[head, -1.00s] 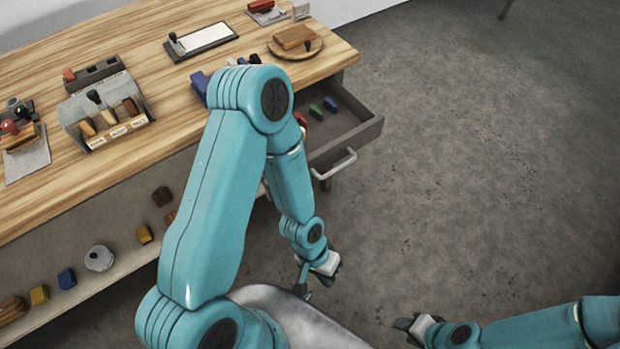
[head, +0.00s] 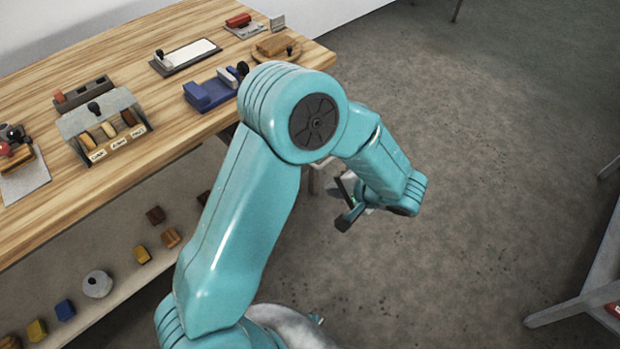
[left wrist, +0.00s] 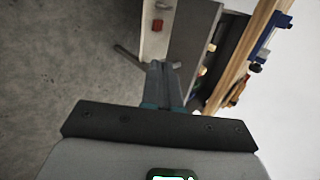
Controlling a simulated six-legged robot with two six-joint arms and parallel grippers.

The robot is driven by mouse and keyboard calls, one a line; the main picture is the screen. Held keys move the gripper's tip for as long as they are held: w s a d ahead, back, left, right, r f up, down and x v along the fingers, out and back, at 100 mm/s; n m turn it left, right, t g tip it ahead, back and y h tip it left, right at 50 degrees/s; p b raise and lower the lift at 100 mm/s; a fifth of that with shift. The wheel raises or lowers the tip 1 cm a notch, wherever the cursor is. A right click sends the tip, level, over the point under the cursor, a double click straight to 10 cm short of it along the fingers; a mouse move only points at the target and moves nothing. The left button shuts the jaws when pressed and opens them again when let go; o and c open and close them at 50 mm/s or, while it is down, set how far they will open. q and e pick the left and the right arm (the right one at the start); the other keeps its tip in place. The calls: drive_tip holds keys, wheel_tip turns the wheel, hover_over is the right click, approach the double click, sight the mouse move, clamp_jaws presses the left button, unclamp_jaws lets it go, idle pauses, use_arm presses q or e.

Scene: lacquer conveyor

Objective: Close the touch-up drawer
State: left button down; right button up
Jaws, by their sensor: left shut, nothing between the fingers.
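In the head view my left arm hides nearly all of the touch-up drawer. Only a small pale piece that looks like its front (head: 315,180) shows beside the arm, below the bench's right end. My left gripper (head: 347,212) is just right of that piece, low in front of the bench. Its fingers are together and empty in the left wrist view (left wrist: 163,85). I cannot tell whether they touch the drawer. Small red and green pieces (left wrist: 236,94) show past the fingers in the wrist view, partly hidden. My right gripper is not in view.
The wooden bench (head: 160,125) holds a stamp box (head: 105,125), a blue block (head: 208,95) and a round board (head: 278,48). A lower shelf (head: 125,290) carries several small blocks. Another table (head: 590,290) stands at the right edge. Open floor lies between.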

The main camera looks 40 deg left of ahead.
use_arm(q)
drive_tip(key=w+a+f+p, duration=0.2)
drive_tip(key=a+f, duration=0.3)
drive_tip(key=a, duration=0.6)
drive_tip(key=shift+a+f, duration=0.35)
drive_tip(key=shift+f, duration=0.05)
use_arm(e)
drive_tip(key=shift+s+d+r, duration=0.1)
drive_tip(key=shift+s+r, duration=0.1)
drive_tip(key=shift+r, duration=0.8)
use_arm(q)
drive_tip(key=shift+s+a, duration=0.1)
